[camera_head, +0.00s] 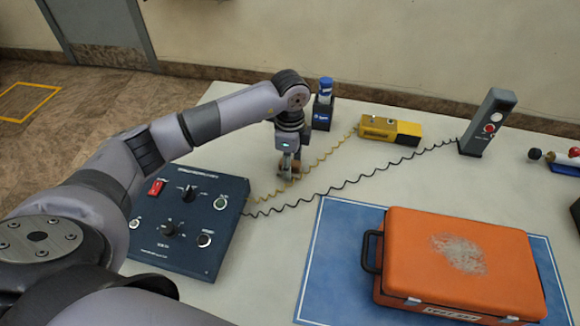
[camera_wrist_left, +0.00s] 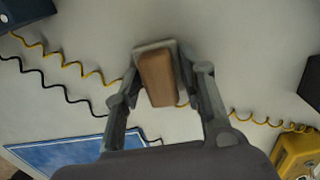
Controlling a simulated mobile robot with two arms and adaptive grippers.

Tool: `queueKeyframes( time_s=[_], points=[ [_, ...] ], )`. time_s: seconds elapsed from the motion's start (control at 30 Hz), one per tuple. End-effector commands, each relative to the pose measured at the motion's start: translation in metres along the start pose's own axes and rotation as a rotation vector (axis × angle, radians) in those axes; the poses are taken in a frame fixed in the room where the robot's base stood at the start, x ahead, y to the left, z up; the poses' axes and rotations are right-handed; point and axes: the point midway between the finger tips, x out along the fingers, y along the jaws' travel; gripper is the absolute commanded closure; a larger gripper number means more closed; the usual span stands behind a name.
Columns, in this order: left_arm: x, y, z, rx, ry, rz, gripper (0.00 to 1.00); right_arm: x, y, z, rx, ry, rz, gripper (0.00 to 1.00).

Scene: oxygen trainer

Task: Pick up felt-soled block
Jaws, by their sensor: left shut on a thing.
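The felt-soled block (camera_wrist_left: 158,78) shows in the left wrist view as a brown wooden block with a pale grey layer along one edge. It sits between the two fingers of my left gripper (camera_wrist_left: 162,100), which is shut on it. In the head view my left gripper (camera_head: 289,166) points down over the table behind the blue control box, and only a small brown part of the block (camera_head: 295,170) shows there. I cannot tell whether the block touches the table. My right gripper is in neither view.
A dark blue control box (camera_head: 222,240) stands left. A yellow device (camera_head: 390,130) and a grey upright unit (camera_head: 487,123) stand behind, joined by coiled cords. An orange case (camera_head: 460,262) lies on a blue mat (camera_head: 338,240).

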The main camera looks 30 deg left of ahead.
Motion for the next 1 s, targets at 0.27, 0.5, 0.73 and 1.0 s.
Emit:
queueKeyframes(
  time_s=[0.27,0.5,0.73,1.0],
  points=[
    [0.000,0.000,0.000,0.000,0.000,0.000,0.89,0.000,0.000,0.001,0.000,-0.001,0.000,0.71],
    [-0.001,0.000,0.000,0.000,0.000,-0.001,0.90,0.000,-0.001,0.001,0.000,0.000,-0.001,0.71],
    [-0.014,-0.001,0.000,0.000,0.001,-0.002,0.90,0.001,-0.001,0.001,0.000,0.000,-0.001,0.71],
    [-0.073,-0.002,-0.001,0.000,0.003,-0.007,0.90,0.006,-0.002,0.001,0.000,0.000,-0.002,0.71]
  ],
)
